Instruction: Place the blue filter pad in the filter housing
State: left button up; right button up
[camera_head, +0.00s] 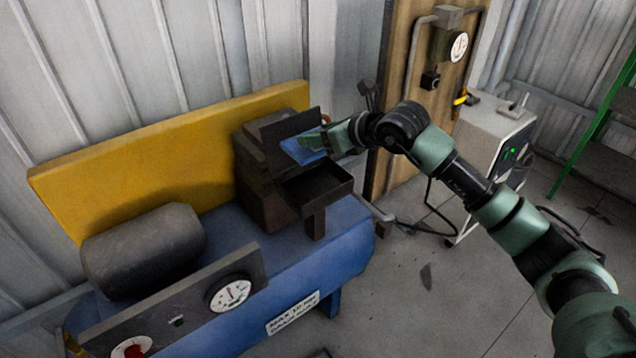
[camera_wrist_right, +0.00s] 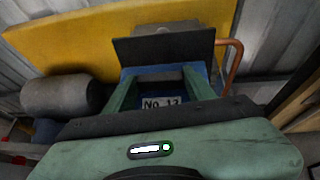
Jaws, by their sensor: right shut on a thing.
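My right gripper (camera_head: 315,141) is shut on the blue filter pad (camera_head: 298,152) and holds it tilted at the dark filter housing (camera_head: 262,178). The housing has an upright dark plate behind the pad and an open, empty-looking tray in front. The pad appears above the tray's back edge; I cannot tell whether it touches the housing. The dark plate rises beyond. My left gripper is not in view.
A dark roller (camera_head: 145,248) and a gauge panel (camera_head: 190,300) are to the left. A grey cabinet (camera_head: 490,135) stands at right. Floor before the machine is mostly clear.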

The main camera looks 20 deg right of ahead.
notch_tip(320, 180, down, 14)
jog(key=shift+r+p, duration=0.1)
jog(key=shift+p, duration=0.3)
jog(key=o, duration=1.3)
jog(key=shift+f, duration=0.2)
jog(key=shift+r, duration=0.1)
jog(key=shift+r, duration=0.15)
jog(key=b+v, duration=0.1)
jog(key=v, duration=1.1)
